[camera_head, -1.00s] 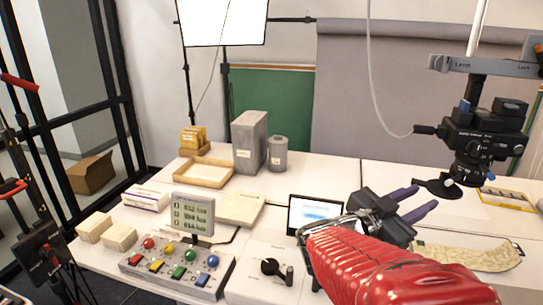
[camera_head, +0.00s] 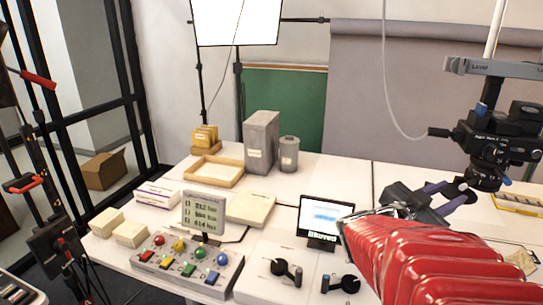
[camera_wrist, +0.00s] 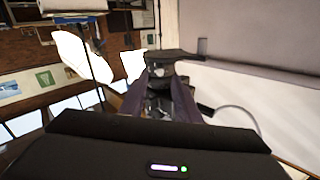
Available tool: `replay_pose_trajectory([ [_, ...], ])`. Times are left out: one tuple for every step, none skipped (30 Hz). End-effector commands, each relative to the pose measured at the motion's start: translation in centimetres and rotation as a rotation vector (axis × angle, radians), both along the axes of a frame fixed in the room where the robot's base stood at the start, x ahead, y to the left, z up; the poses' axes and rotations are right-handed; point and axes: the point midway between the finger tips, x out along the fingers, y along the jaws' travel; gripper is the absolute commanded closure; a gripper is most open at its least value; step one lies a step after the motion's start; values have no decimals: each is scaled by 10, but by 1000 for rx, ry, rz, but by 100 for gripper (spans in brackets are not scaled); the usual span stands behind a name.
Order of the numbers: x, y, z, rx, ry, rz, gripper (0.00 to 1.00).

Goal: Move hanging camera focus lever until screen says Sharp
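The hanging camera (camera_head: 490,137) is a black body on a pole at the upper right. Its dark focus lever with a rounded end (camera_head: 461,186) sticks out low on its left side. My gripper (camera_head: 457,192) has two purple fingers, apart, with the lever's end at their tips. I cannot tell whether they touch it. In the wrist view, the dark camera (camera_wrist: 170,75) shows between and beyond the open fingers (camera_wrist: 160,95). The small screen (camera_head: 325,215) on the table shows a pale blue picture and reads "Blurred".
A control box with coloured buttons (camera_head: 187,262), a readout display (camera_head: 203,212) and two black knobs stand at the front. A grey box (camera_head: 261,140), canister (camera_head: 289,154) and wooden tray (camera_head: 212,171) stand behind. A cable hangs left of the camera.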

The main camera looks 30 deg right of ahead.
Motion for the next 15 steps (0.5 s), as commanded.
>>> replay_pose_trajectory([
  [0, -7, 0, 1, 0, -3, 71],
  [-1, -10, 0, 1, 0, -3, 71],
  [-1, -15, 0, 1, 1, -3, 71],
  [-1, -19, 0, 1, 0, -3, 71],
  [-1, -22, 0, 2, 0, -4, 71],
  [-1, -27, 0, 2, 0, -3, 71],
  [-1, -32, 0, 1, 1, -3, 71],
  [-1, -36, 0, 1, 1, -4, 71],
  [-1, -41, 0, 2, 0, -4, 71],
  [-1, -45, 0, 2, 0, -3, 71],
  [-1, -49, 0, 1, 1, -3, 71],
  [-1, -54, -1, 1, 1, -4, 71],
  [-1, -58, 0, 1, 1, -3, 71],
  [-1, -61, 0, 1, 1, -3, 71],
  [-1, -66, 0, 1, 0, -2, 71],
])
